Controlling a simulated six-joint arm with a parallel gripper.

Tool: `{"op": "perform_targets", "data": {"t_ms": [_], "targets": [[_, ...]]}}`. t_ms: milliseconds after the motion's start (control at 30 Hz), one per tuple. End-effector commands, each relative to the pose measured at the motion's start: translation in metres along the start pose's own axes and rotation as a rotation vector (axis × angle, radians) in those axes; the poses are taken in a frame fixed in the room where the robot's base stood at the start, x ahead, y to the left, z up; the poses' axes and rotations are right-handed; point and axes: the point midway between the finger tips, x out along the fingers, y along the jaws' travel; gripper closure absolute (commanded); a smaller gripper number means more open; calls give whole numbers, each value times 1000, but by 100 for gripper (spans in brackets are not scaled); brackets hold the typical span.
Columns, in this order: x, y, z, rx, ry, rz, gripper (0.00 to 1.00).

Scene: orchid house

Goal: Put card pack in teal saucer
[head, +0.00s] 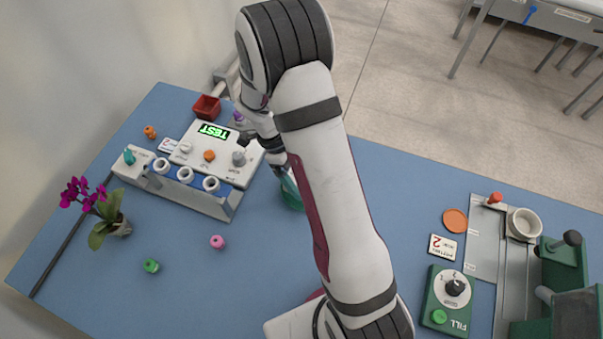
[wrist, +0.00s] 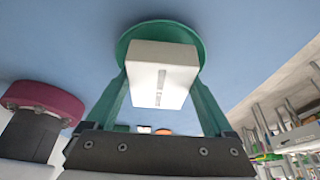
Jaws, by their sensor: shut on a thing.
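The card pack (wrist: 163,78) is a white box with a grey strip, held between the two green fingers of my gripper (wrist: 160,88) in the wrist view. My gripper is shut on it. The teal saucer (wrist: 134,36) shows just beyond the pack, its round rim curving around the pack's far end. I cannot tell whether the pack touches the saucer. In the head view the teal saucer (head: 291,196) lies on the blue table right of the test console, partly hidden by my arm. The pack is not clearly visible there.
A test console (head: 219,150) with white rings in front stands left of the saucer. A potted orchid (head: 110,218), a pink bead (head: 217,241) and a green bead (head: 151,265) are further left. A green fill box (head: 447,302) and press stand right. The table's front middle is clear.

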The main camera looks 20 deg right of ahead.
Motion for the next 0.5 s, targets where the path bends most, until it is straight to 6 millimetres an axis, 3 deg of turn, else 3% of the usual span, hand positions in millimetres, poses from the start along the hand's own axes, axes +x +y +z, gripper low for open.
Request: {"op": "perform_targets", "data": {"t_ms": [300,333,400,500], "targets": [[9,0,4,-1,1,1,87],[9,0,4,-1,0,0,11],[9,0,4,0,0,0,0],[9,0,4,-1,0,0,0]]}}
